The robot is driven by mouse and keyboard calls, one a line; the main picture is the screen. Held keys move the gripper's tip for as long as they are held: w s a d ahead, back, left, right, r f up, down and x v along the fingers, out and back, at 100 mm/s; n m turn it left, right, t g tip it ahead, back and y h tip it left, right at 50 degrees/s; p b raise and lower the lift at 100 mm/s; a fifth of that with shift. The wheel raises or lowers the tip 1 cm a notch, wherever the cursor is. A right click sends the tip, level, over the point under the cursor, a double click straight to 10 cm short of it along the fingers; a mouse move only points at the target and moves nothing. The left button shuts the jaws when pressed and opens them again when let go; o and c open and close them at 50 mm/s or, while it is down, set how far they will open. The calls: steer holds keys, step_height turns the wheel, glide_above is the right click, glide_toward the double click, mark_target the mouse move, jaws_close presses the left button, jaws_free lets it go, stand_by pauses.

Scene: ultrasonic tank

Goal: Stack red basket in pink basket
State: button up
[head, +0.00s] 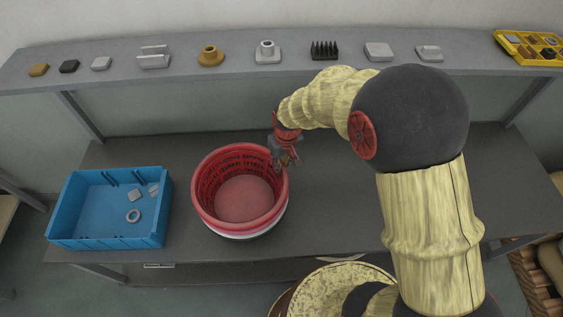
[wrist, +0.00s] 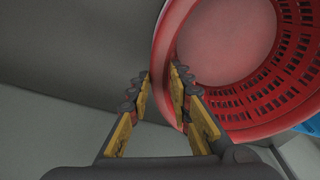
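The red basket (head: 207,203) is a round, slotted tub in the middle of the bench, seen from above in the head view. A pale, pinkish-white band, which looks like the pink basket (head: 252,234), shows beneath its front rim. The red basket appears nested in it and sits about level. The rest of the pink basket is hidden. My gripper (head: 285,160) is at the right rim of the red basket. In the wrist view my gripper (wrist: 160,88) has its fingers apart, one on each side of the red basket's wall (wrist: 170,45), with a gap showing.
A blue crate (head: 61,222) with a few small pale parts stands left of the baskets. A shelf (head: 220,72) behind carries several small parts and a yellow tray (head: 512,46). The grey bench (head: 330,215) is clear to the right of the baskets.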

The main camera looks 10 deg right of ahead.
steer(key=o, duration=0.4)
steer(key=shift+c, duration=0.2)
steer(key=shift+r+p, duration=0.35)
steer(key=shift+r, duration=0.3)
steer(key=s+d+r+t, duration=0.1)
steer(key=s+d+r, duration=0.15)
steer(key=r, duration=0.55)
steer(key=s+d+r+m+p, duration=0.1)
steer(key=s+r, duration=0.3)
steer(key=r, duration=0.3)
steer(key=s+d+r+t, duration=0.1)
steer(key=s+r, duration=0.3)
steer(key=r, duration=0.4)
steer(key=s+d+r+m+t, duration=0.1)
steer(key=s+d+r, duration=0.1)
steer(key=s, duration=0.4)
steer(key=s+d+r+m+t, duration=0.1)
steer(key=s+r, duration=0.2)
steer(key=s, duration=0.3)
steer(key=shift+d, duration=0.35)
step_height(320, 180, down, 8)
steer(key=b, duration=0.8)
steer(key=shift+f, duration=0.15)
